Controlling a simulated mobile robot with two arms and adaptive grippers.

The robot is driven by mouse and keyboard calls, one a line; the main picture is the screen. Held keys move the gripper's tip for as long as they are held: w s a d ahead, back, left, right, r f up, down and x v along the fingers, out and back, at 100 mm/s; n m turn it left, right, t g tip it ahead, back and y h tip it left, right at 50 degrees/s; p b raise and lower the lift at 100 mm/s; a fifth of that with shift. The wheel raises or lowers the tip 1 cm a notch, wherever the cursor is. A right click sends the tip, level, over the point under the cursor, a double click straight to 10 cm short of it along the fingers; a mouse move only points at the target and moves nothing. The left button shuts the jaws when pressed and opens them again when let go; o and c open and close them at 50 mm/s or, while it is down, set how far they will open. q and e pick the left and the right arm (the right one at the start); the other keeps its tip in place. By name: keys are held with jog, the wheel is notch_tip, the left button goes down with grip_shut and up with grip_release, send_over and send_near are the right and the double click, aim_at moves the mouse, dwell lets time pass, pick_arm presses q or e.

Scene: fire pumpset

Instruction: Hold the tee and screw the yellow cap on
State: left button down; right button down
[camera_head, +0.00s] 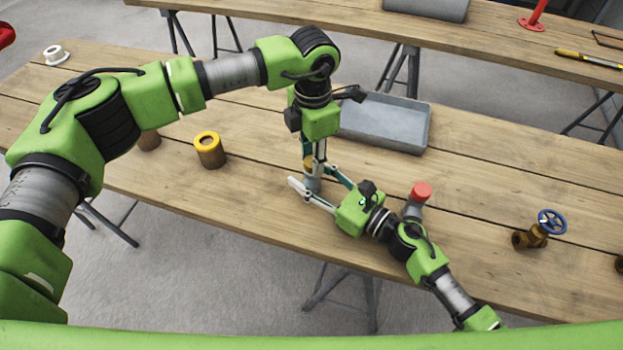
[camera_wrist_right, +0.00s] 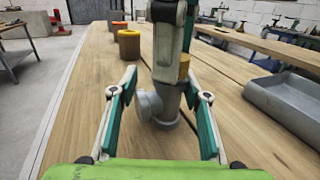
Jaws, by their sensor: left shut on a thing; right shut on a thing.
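The grey tee (camera_wrist_right: 158,106) stands upright on the wooden table, its side outlet facing left in the right wrist view. It is mostly hidden in the head view (camera_head: 312,184). My right gripper (camera_head: 316,188) reaches in low from the right, its fingers on either side of the tee and shut on it. The yellow cap (camera_wrist_right: 184,66) is at the top of the tee, with my left gripper (camera_head: 312,158) pointing down from above and shut on it. Fingers partly cover the cap (camera_head: 308,162), so I cannot tell how its thread sits.
A grey tray (camera_head: 385,122) lies behind the grippers. A yellow-topped brass fitting (camera_head: 210,150) stands left, another brown fitting beyond it. A red-topped grey fitting (camera_head: 418,196) stands close to my right arm. A blue-wheeled valve (camera_head: 548,224) is at right. The table's front edge is near.

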pick_arm(q)
jog(key=m, duration=0.4)
pick_arm(e)
jog(key=shift+f, duration=0.1)
pick_arm(q)
jog(key=m, duration=1.5)
jog(key=shift+m, duration=0.3)
jog(key=c, duration=1.6)
grip_release()
jog(key=shift+c, duration=0.2)
jog(key=shift+r, duration=2.25)
